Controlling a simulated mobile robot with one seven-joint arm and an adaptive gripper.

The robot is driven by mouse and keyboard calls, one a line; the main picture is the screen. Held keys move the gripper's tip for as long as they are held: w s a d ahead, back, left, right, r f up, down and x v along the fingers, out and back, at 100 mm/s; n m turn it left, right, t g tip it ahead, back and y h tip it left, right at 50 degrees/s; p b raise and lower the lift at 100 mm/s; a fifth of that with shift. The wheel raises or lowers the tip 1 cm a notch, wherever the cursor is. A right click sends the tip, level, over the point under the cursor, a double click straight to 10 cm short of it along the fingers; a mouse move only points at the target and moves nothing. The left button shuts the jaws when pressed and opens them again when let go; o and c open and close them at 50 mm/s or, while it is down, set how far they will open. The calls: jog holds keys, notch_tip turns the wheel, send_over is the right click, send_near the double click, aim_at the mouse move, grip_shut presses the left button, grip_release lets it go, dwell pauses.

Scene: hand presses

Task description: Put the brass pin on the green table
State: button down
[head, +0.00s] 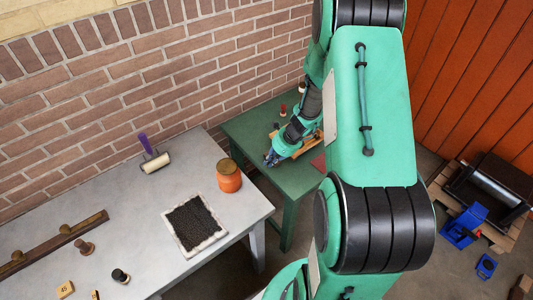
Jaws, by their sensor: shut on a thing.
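The green table (243,128) stands against the brick wall, right of the grey table. My gripper (270,159) is over the front left part of the green table, pointing down to the left. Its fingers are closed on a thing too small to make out. I cannot tell how high the fingertips are above the tabletop. I cannot make out the brass pin anywhere; it may be between my fingers or hidden by my arm, which covers the right part of the green table.
A red-topped piece (283,110) and a wooden piece (311,143) are on the green table. The grey table (110,205) holds an orange jar (229,176), a roller (155,161) and a dark-filled tray (221,239).

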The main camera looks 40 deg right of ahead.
jog(key=w+d, duration=0.1)
jog(key=w, duration=0.1)
jog(key=w+d, duration=0.1)
jog(key=w, duration=0.1)
jog(key=w+d, duration=0.1)
jog(key=w, duration=0.1)
jog(key=shift+w+d+f+b, duration=0.15)
jog(key=shift+w+f+b, duration=0.15)
jog(key=shift+w+f, duration=0.1)
jog(key=shift+w+d, duration=0.25)
jog(key=shift+w, duration=0.15)
jog(key=shift+f+b, duration=0.65)
jog(key=shift+f, duration=1.1)
jog(key=shift+f, duration=0.1)
jog(key=c, duration=1.8)
grip_release()
